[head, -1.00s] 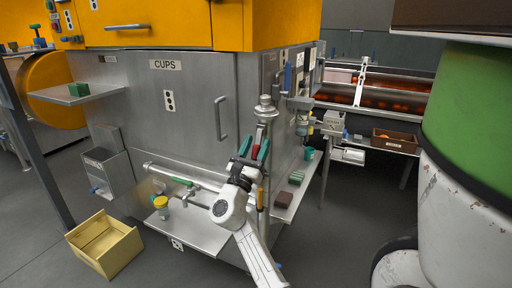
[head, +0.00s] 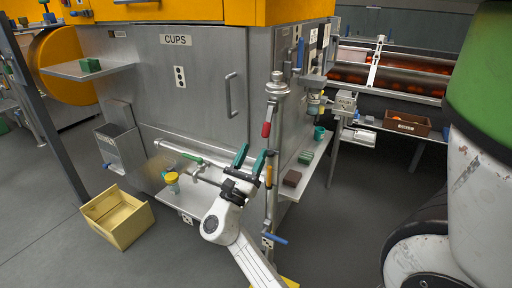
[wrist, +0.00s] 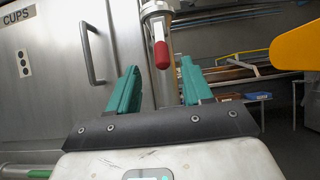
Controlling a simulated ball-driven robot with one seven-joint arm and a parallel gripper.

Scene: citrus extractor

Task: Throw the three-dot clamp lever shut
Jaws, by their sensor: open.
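A red-handled lever (head: 267,122) hangs from a fitting high on a metal post (head: 274,90). Lower on the post are an orange handle (head: 268,176) and a blue-handled lever (head: 272,238) pointing right. A small dotted plate (head: 267,242) sits near the blue handle; its dots are too small to count, so I cannot tell which lever is the three-dot one. My gripper (head: 250,160) is open and empty, left of the post and below the red handle. In the wrist view the red handle (wrist: 162,55) hangs ahead, between the green fingers (wrist: 158,75) in the picture.
The steel cabinet marked CUPS (head: 205,80) stands behind, with a door handle (head: 232,95). A side shelf (head: 312,168) holds blocks and a cup. A yellow box (head: 118,215) lies on the open floor at left.

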